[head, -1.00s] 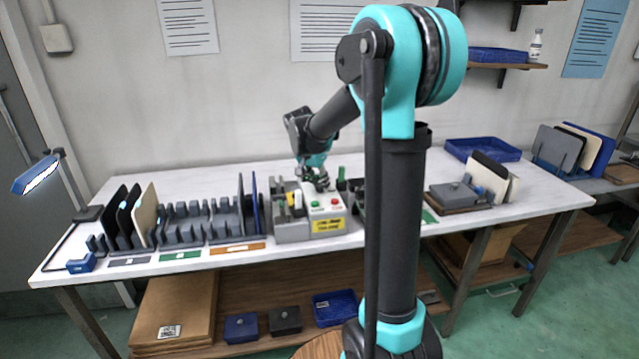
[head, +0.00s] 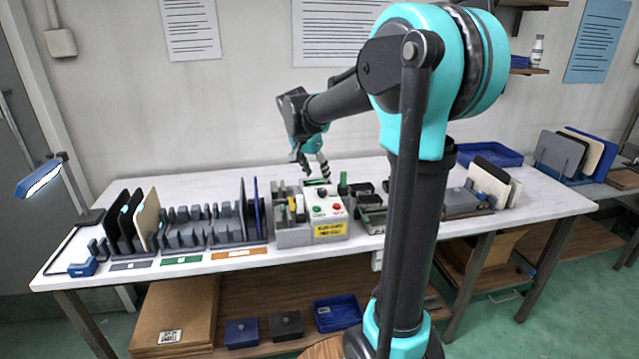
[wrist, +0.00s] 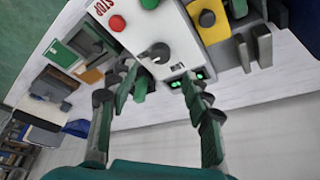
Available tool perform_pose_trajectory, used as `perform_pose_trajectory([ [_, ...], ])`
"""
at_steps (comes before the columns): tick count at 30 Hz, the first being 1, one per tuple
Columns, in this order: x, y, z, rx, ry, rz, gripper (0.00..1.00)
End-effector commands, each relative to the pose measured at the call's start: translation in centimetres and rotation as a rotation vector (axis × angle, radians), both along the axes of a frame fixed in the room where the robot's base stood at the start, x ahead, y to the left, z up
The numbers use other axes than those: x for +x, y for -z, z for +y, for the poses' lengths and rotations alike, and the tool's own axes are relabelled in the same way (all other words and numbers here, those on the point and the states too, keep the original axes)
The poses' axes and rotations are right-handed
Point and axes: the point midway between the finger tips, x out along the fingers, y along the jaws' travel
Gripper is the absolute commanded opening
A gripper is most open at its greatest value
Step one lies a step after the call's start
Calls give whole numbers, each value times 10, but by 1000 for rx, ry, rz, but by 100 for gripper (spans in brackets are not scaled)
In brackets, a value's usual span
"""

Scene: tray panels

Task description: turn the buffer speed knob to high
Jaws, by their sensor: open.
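The grey round knob (wrist: 159,52) sits on the white face of the control box (wrist: 180,30) in the wrist view. Its setting is too small to read. A small dark display with lit green marks (wrist: 190,78) lies beside it. The same white box (head: 325,200) stands on the bench in the head view. My gripper (head: 312,172) is above the back of the box, apart from it. In the wrist view its two fingers (wrist: 160,84) are spread, with nothing between the tips, and the knob lies just beyond them.
A red button (wrist: 117,22) and a green button (wrist: 149,3) share the box face. Slotted racks with upright panels (head: 205,225) stand left of the box. Dark trays and fixtures stand right, partly behind my arm. The bench behind the box is clear.

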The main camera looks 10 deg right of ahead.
Motion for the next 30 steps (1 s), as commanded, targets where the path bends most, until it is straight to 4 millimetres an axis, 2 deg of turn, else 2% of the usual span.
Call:
perform_pose_trajectory([
  [3,-6,-20,6,-1,-2,1,49],
  [9,-11,-39,12,0,-1,0,49],
  [21,-13,-41,12,-1,-2,1,49],
  [23,-17,-37,10,1,-15,4,49],
  [26,-37,-17,2,9,-80,18,49],
  [29,-77,22,-9,20,-206,39,49],
  [30,-96,39,-12,26,-267,45,49],
])
